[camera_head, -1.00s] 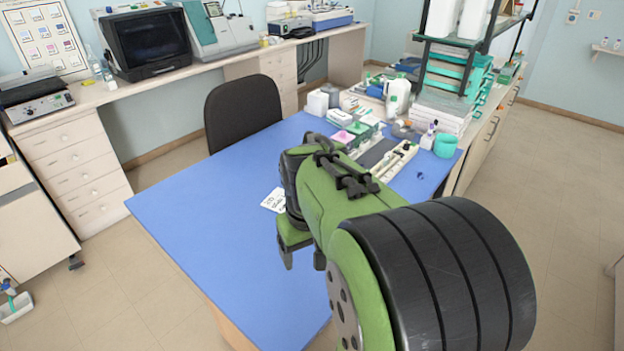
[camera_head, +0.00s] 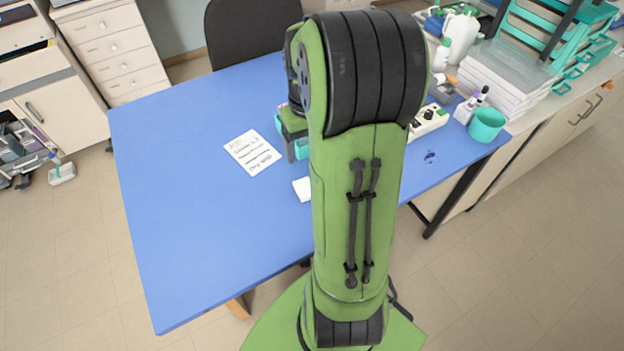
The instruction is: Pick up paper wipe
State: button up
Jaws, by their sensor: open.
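A small plain white piece (camera_head: 301,188), which looks like the paper wipe, lies on the blue table (camera_head: 210,215). My arm hides its right part. My gripper (camera_head: 291,148) points down over the table, above and slightly left of the white piece in the picture. It is open, one dark finger shows, and the rest is behind my arm. I see nothing held in it, and I cannot tell its exact height above the table.
A handwritten white note (camera_head: 252,152) lies left of my gripper. A teal cup (camera_head: 487,125), a white power strip (camera_head: 428,121) and small bottles stand at the right end. A dark chair (camera_head: 250,30) stands behind. The table's left and front are clear.

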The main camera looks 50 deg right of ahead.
aim_at(306, 191)
jog(key=f+b, duration=0.1)
jog(key=f, duration=0.4)
jog(key=f+b, duration=0.1)
jog(key=f, duration=0.4)
jog(key=a+f+b, duration=0.1)
jog(key=f, duration=0.4)
jog(key=shift+w+f, duration=0.1)
jog(key=shift+f, duration=0.05)
jog(key=c, duration=1.1)
